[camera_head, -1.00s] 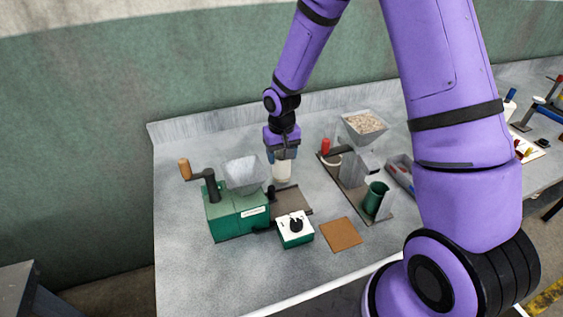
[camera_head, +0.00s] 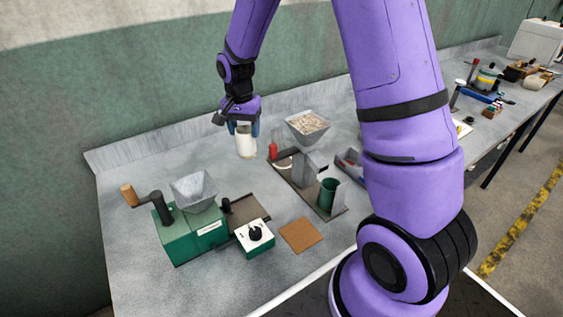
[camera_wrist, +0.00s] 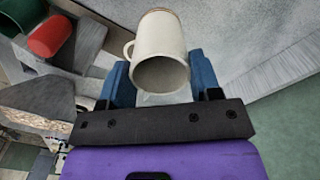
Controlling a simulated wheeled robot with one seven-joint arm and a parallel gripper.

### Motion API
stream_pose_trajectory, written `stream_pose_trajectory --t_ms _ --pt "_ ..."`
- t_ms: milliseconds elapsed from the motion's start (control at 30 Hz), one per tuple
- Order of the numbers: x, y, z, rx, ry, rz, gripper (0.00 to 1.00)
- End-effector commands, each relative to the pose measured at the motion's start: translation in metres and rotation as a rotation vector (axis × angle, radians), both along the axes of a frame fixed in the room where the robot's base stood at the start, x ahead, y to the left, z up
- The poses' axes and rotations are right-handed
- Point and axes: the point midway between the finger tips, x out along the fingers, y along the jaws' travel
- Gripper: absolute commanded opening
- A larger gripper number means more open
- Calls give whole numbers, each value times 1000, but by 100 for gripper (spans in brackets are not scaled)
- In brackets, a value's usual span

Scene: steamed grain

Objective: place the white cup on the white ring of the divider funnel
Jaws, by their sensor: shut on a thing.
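The white cup (camera_head: 246,144) is held between the blue fingers of my gripper (camera_head: 244,128), above the worktop at the back. In the wrist view the cup (camera_wrist: 160,48) lies between my fingertips (camera_wrist: 162,80), its round end facing the camera and its handle on the left. The divider funnel (camera_head: 307,126) is a grey hopper filled with pale grain, right of the cup. A white ring (camera_head: 284,162) shows partly on the divider's base, below the funnel and beside a red handle (camera_head: 273,151). The cup is apart from the ring, to its left.
A green grinder (camera_head: 188,238) with a grey hopper and wooden-knobbed crank stands front left. A white-topped control box (camera_head: 255,236), brown mat (camera_head: 301,235) and dark green cup (camera_head: 327,193) are nearby. Worktop left of my gripper is clear.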

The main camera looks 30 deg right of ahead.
Motion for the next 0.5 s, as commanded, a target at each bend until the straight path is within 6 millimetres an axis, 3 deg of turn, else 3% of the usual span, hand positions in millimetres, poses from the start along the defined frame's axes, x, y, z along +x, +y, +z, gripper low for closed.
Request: stream_pose_trajectory --t_ms 500 --pt "15 -70 30 -21 -16 -926 18"
